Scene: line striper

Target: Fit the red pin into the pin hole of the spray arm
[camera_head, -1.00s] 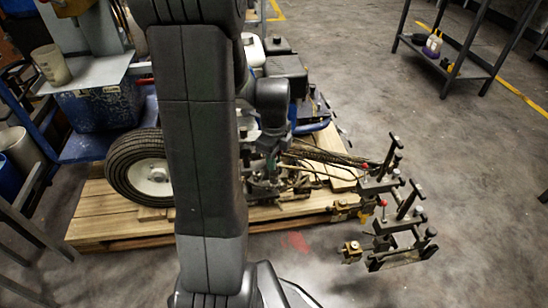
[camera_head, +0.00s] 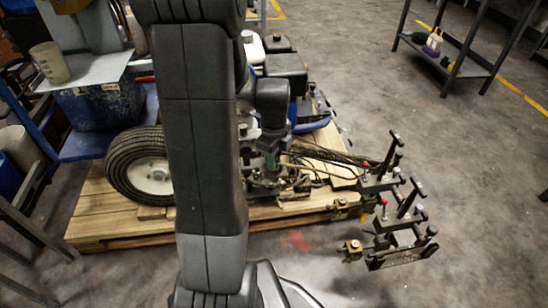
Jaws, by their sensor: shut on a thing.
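My gripper (camera_head: 270,161) hangs below my dark wrist, in front of the line striper's frame. It is small and dark against the machine, and its fingertips are hard to make out. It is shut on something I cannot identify. The spray arm (camera_head: 402,215), with dark clamps, T-handles and brass-coloured parts, sticks out at the right over the pallet's edge. A small red-topped part (camera_head: 384,202) stands upright among its clamps; I cannot tell whether it is the red pin. The pin hole is too small to make out.
The striper stands on a wooden pallet (camera_head: 110,217), with its tyre (camera_head: 136,168) at the left. A blue cart (camera_head: 85,146) is behind it. A dark shelf (camera_head: 450,62) stands far right. The floor at right is clear.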

